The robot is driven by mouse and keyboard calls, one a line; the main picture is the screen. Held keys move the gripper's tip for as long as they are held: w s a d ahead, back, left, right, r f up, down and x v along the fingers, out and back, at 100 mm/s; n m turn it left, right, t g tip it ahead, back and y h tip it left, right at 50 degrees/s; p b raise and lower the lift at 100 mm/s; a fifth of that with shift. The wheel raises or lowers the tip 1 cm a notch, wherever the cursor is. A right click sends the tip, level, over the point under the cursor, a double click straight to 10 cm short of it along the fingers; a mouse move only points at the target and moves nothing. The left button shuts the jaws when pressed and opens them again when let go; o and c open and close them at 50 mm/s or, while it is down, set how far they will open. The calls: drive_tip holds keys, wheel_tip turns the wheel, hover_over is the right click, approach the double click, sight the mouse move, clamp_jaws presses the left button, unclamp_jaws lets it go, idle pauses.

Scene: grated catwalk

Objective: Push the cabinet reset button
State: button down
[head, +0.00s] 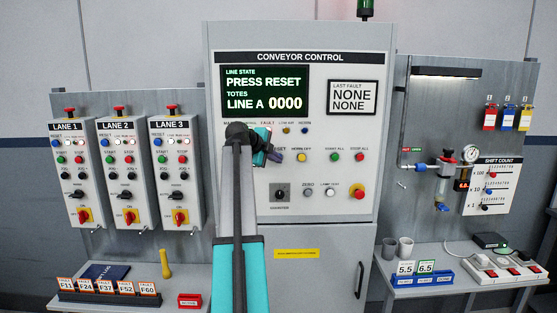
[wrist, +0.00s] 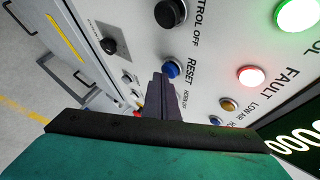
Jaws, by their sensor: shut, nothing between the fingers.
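The conveyor control cabinet (head: 330,238) stands in the middle of the head view, its screen (head: 265,91) reading "PRESS RESET". In the wrist view the blue button (wrist: 171,69) labelled RESET sits on the panel. My gripper (wrist: 162,78) is shut and empty, its dark fingertips just below and left of the blue button in that picture. I cannot tell whether they touch it. In the head view my gripper (head: 278,156) is in front of the panel's left part, and my arm hides the reset button.
A lit red fault lamp (wrist: 252,76), an amber lamp (wrist: 228,104) and a black selector knob (wrist: 170,12) are close to the reset button. A red emergency stop (head: 357,192) is lower right. Lane boxes (head: 121,205) hang left; a gauge board (head: 445,215) stands right.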

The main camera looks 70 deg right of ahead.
drive_tip(key=shift+w+d, duration=0.15)
drive_tip(key=shift+d, duration=0.3)
idle(0.7)
drive_tip(key=shift+a, duration=0.1)
idle(0.3)
drive_tip(key=shift+s+a+b, duration=0.2)
drive_tip(key=shift+a+b, duration=0.05)
drive_tip(key=shift+a, duration=0.3)
drive_tip(key=shift+s+a+b, duration=0.2)
drive_tip(key=shift+a+b, duration=0.05)
drive_tip(key=shift+a, duration=0.25)
drive_tip(key=shift+a, duration=0.1)
drive_tip(key=shift+s+a+b, duration=0.1)
drive_tip(key=shift+s+a, duration=0.2)
drive_tip(key=shift+a, duration=0.45)
drive_tip(key=shift+s+a+b, duration=0.15)
drive_tip(key=shift+s+a, duration=0.2)
drive_tip(key=shift+a, duration=0.4)
drive_tip(key=shift+s+a+b, duration=0.1)
drive_tip(key=shift+s+a, duration=0.2)
drive_tip(key=shift+a, duration=0.45)
drive_tip(key=shift+w, duration=0.15)
